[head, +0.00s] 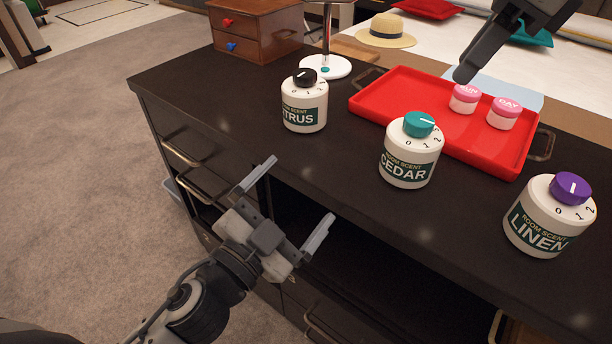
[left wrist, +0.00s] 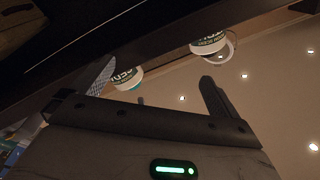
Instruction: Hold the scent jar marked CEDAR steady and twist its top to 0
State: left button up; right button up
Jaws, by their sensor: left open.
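The CEDAR jar (head: 407,168) stands upright on the dark counter, in front of the red tray. Its teal top (head: 419,124) has a white line pointing to the right, roughly toward the 2 side; the 0, 1, 2 marks show on the jar's shoulder. My left gripper (head: 304,187) is open and empty, in front of the counter's near edge, left of and apart from the jar. In the left wrist view a jar with a bit of teal (left wrist: 127,77) shows near one finger. My right gripper (head: 466,74) is dark, over the red tray; its jaws are not clear.
The CITRUS jar (head: 304,112) with a black top stands to the left, the LINEN jar (head: 541,226) with a purple top to the right. The red tray (head: 385,101) holds two pink-lidded jars. A lamp base (head: 340,69) and wooden drawer box (head: 262,35) stand behind.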

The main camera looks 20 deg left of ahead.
aim_at(388, 157)
pick_arm(q)
jog(key=d+r+m+g+h, duration=0.25)
jog(key=m+h, duration=0.25)
jog(key=m, duration=0.7)
jog(key=d+r+m+g+h, duration=0.15)
jog(key=r+m+h, duration=0.25)
jog(key=m, duration=0.9)
jog(key=w+d+m+g, duration=0.1)
jog(key=w+d+m, duration=0.2)
jog(key=w+d+f+m, duration=0.1)
jog(key=w+d+m, duration=0.2)
jog(key=w+m, duration=0.1)
jog(key=w+d+f+m+g, duration=0.1)
jog(key=w+d+m, duration=0.2)
jog(key=w, duration=0.1)
jog(key=shift+w+d+f+m+g, duration=0.15)
jog(key=shift+d+m+g, duration=0.15)
jog(key=shift+d, duration=0.1)
jog(key=c, duration=1.2)
